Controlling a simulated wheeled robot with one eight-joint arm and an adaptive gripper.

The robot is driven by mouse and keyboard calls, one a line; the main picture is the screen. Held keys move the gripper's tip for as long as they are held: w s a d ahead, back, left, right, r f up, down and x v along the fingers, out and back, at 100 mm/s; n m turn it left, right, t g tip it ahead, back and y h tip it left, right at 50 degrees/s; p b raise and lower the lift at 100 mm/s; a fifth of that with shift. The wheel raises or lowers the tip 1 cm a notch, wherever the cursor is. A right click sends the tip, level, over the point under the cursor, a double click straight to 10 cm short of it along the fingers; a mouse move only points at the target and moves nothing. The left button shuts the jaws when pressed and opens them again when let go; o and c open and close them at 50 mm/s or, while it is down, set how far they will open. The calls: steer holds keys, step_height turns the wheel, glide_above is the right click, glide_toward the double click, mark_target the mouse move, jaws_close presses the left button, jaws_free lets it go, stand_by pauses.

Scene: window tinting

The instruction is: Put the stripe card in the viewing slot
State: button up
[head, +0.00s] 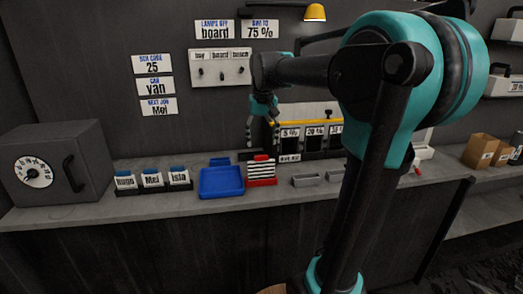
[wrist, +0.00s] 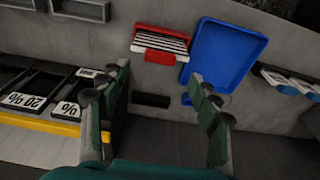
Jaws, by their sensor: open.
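The stripe card (head: 261,170), black and white striped, stands in a red holder (head: 262,183) on the counter, beside the blue tray. In the wrist view the card (wrist: 160,42) and red holder (wrist: 163,29) lie beyond my fingertips. My gripper (head: 262,122) is open and empty above and behind the card; its spread fingers (wrist: 160,80) show in the wrist view, apart from the card. A dark narrow slot-like piece (wrist: 151,100) lies between the fingers in the picture, nearer than the red holder. I cannot tell whether it is the viewing slot.
The blue tray (head: 222,194) is left of the red holder. Name cards (head: 152,180) stand farther left, near a grey safe (head: 54,163). Two small grey trays (head: 305,181) sit to the right. Behind is a yellow-edged rack of percent-marked samples (head: 290,138). The counter front is mostly clear.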

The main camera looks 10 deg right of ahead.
step_height(320, 180, up, 6)
steer(key=s+d+f, duration=0.1)
steer(key=s+f, duration=0.6)
steer(key=f, duration=0.3)
steer(key=s+d+f+t, duration=0.1)
steer(key=s+f, duration=0.6)
steer(key=f, duration=0.3)
steer(key=s+d+f+t, duration=0.1)
steer(key=s+d+f, duration=0.1)
steer(key=s+f, duration=0.4)
step_height(320, 180, down, 5)
steer(key=shift+s+f, duration=0.1)
steer(key=shift+s, duration=0.3)
